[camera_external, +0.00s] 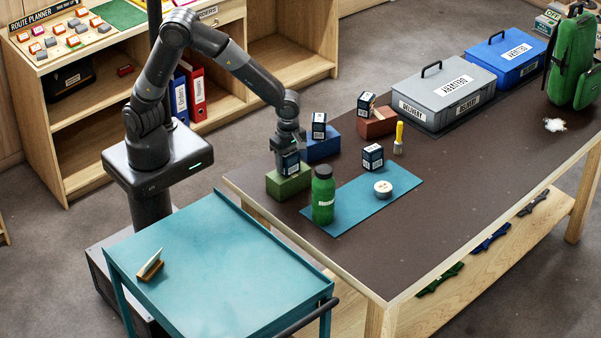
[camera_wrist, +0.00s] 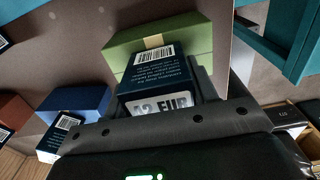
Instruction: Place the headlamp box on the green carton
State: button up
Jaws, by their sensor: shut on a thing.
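A small dark blue headlamp box (camera_external: 290,163) with a white label is held in my gripper (camera_external: 289,152). My gripper points down and is shut on this box. The green carton (camera_external: 289,186) lies directly under the box at the table's near-left corner; its top also shows in the wrist view (camera_wrist: 190,37). The box looks upright and at or just over the carton's top. I cannot tell whether they touch.
Similar boxes stand on a blue carton (camera_external: 324,148), a red carton (camera_external: 377,127) and the teal mat (camera_external: 400,178). A green bottle (camera_external: 323,197) stands close right of the green carton. The mat also holds a white round tin (camera_external: 383,189). The table's front right is clear.

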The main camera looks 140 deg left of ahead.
jog(key=shift+f, duration=0.1)
jog(key=o, duration=1)
